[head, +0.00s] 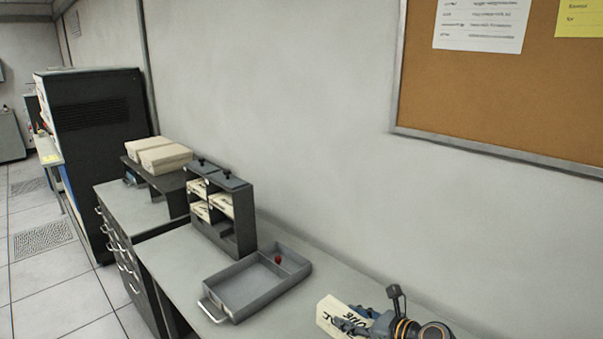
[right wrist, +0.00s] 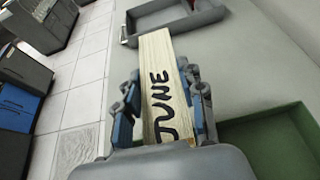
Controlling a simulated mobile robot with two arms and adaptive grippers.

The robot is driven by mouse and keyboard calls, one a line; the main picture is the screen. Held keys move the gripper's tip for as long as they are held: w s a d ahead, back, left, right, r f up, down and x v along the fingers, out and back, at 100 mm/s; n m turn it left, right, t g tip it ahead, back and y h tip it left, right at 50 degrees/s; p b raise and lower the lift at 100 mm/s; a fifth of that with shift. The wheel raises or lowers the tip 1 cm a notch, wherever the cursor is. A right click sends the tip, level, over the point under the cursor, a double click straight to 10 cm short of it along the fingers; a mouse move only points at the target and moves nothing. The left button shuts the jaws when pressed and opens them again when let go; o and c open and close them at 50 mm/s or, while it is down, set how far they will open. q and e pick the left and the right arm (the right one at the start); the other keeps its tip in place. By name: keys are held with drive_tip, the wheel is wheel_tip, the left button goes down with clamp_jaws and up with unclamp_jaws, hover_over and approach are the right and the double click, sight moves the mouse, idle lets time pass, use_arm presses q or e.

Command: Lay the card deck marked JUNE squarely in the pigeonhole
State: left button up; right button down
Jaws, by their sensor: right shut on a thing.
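The JUNE card deck (right wrist: 163,90) is cream with black hand lettering. My right gripper (right wrist: 160,88) is shut on it, with blue fingers on both sides. In the head view the deck (head: 333,313) and my right gripper (head: 352,322) are at the bottom, right of the middle, over the counter. The pigeonhole unit (head: 247,213) is a dark grey rack standing at the back of the counter, left of the deck. Cream decks (head: 221,205) fill several of its upper openings; a lower right opening looks dark and empty. My left gripper is out of view.
A grey tray (head: 225,300) with a handle and a small red object (head: 278,260) lies between the rack and my right gripper. Cream boxes (head: 165,158) stand on a dark shelf farther left. A green tray (right wrist: 265,140) shows in the right wrist view. The wall is close behind the counter.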

use_arm(q)
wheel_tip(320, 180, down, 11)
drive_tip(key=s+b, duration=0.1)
drive_tip(key=b, duration=0.9)
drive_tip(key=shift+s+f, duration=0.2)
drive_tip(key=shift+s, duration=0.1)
use_arm(e)
drive_tip(key=s+d+n+g, duration=0.1)
drive_tip(key=s+d, duration=0.2)
drive_tip(key=s, duration=0.8)
drive_tip(key=s+d+n+g+y, duration=0.1)
drive_tip(key=s+d, duration=0.3)
drive_tip(key=s, duration=0.8)
drive_tip(key=shift+s+f+y, duration=0.15)
drive_tip(key=shift+f+y, duration=0.05)
drive_tip(key=shift+y, duration=0.1)
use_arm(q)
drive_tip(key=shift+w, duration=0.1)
use_arm(e)
drive_tip(key=shift+r, duration=0.1)
